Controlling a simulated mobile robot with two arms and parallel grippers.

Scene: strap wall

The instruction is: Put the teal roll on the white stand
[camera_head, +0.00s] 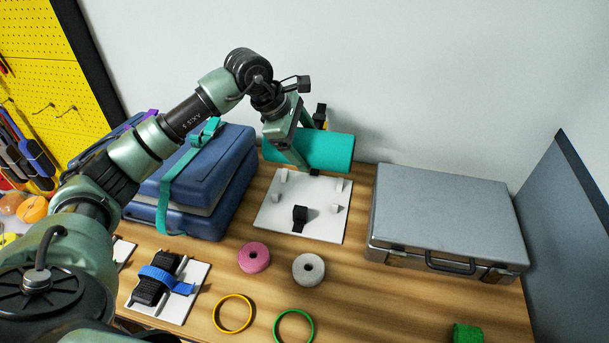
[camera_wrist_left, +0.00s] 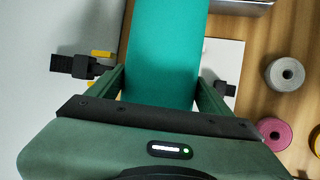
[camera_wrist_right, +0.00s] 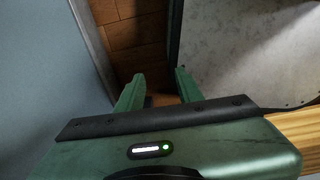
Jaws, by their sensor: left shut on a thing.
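The teal roll (camera_head: 328,150) lies sideways at the back of the table, against or close to the wall, just behind the white stand (camera_head: 270,218). It is over or beyond the stand's back edge; I cannot tell if it touches it. My left gripper (camera_head: 305,160) is shut on the roll, coming from above. In the left wrist view the roll (camera_wrist_left: 165,50) fills the space between the fingers (camera_wrist_left: 163,88). The stand is a flat white plate with small pegs and a black strap end (camera_head: 299,216). My right gripper (camera_wrist_right: 158,92) is open and empty.
A blue case (camera_head: 195,185) with a teal strap stands left of the stand, a grey metal case (camera_head: 445,215) right. A pink roll (camera_head: 254,257) and a grey roll (camera_head: 308,268) lie in front. A black strap with yellow (camera_head: 321,114) sticks up behind the teal roll.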

